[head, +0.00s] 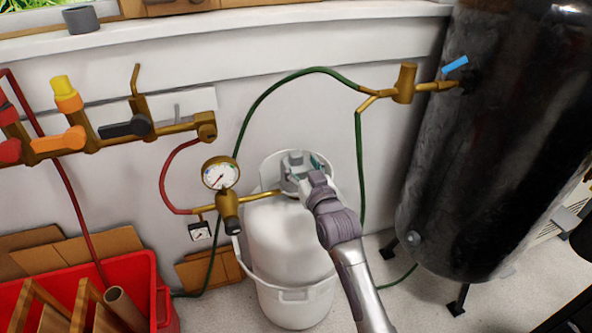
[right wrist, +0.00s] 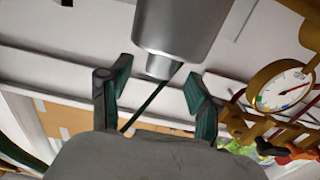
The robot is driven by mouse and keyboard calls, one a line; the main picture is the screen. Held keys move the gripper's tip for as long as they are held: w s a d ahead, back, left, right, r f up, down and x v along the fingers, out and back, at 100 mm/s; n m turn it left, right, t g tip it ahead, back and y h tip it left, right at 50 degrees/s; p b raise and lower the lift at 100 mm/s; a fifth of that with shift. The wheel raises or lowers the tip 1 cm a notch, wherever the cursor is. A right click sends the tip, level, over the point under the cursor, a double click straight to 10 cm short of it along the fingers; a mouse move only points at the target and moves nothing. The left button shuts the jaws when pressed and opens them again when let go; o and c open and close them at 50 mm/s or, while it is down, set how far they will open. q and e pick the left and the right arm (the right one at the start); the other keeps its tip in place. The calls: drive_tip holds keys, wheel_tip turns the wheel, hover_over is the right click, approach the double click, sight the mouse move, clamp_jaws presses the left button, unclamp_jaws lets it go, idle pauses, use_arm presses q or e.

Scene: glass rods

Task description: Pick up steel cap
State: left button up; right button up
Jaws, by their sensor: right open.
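A grey metal cylinder (right wrist: 182,25) with a narrower end, which looks like the steel cap, fills the top middle of the right wrist view. In the head view it is hard to separate from my gripper above the white tank (head: 290,245). My right gripper (head: 303,165) is over the tank's top. In the right wrist view its two dark green fingers (right wrist: 152,84) are spread apart with nothing held between them. The cylinder's narrow end lies just beyond the gap; I cannot tell whether they touch. My left gripper is not in view.
A pressure gauge (head: 220,174) and brass pipe stand left of the tank. A green hose (head: 262,100) arches behind it. A black tank (head: 470,150) stands right, a red crate (head: 150,290) lower left. A grey ring (head: 83,19) sits on the windowsill.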

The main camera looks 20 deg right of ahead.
sight(298, 160)
drive_tip(key=w, duration=0.4)
drive_tip(key=shift+a+f+b, duration=0.1)
drive_tip(key=shift+f+b, duration=0.05)
drive_tip(key=shift+b, duration=0.15)
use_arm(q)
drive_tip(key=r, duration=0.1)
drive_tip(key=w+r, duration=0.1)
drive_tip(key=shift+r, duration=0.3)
use_arm(e)
clamp_jaws()
